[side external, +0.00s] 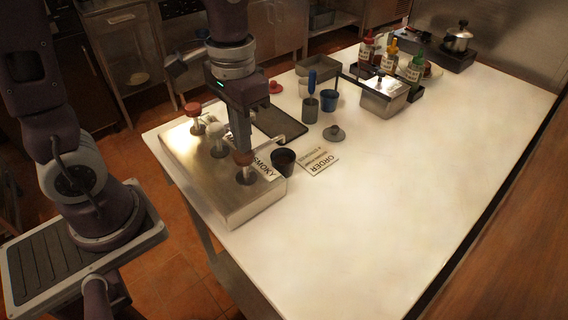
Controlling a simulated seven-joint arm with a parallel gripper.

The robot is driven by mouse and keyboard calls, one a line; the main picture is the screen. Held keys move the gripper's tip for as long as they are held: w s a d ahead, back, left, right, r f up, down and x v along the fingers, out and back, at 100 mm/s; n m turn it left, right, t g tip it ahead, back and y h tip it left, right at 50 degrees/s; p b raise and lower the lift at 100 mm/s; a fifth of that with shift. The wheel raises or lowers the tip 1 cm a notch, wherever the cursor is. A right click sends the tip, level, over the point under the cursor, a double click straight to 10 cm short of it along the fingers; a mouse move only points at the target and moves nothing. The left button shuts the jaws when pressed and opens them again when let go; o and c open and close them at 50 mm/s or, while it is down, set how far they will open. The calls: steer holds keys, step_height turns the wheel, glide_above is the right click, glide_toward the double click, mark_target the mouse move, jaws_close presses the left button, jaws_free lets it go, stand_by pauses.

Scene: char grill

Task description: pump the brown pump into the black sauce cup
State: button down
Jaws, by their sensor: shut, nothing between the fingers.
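My gripper (243,157) is shut and points straight down over the front end of the steel pump box. The brown pump (246,175) is directly under the fingertips, and the fingers hide most of its head. The fingertips look to be touching the pump, though the exact contact is hard to see. A pale spout (268,144) reaches right from behind the fingers. The black sauce cup (284,168) stands upright on the counter just right of the box, below the spout end. Some brownish-red shows inside the cup.
The steel box (200,165) also carries a red pump (194,110) and a white pump (217,135). An order card (318,162) lies right of the cup. A grey lidded item (334,133), a blue cup (329,100) and sauce bottles (389,65) stand farther back. The right counter is clear.

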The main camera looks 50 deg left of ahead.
steer(key=shift+f, duration=1.3)
steer(key=shift+r, duration=1.7)
step_height(320, 180, up, 6)
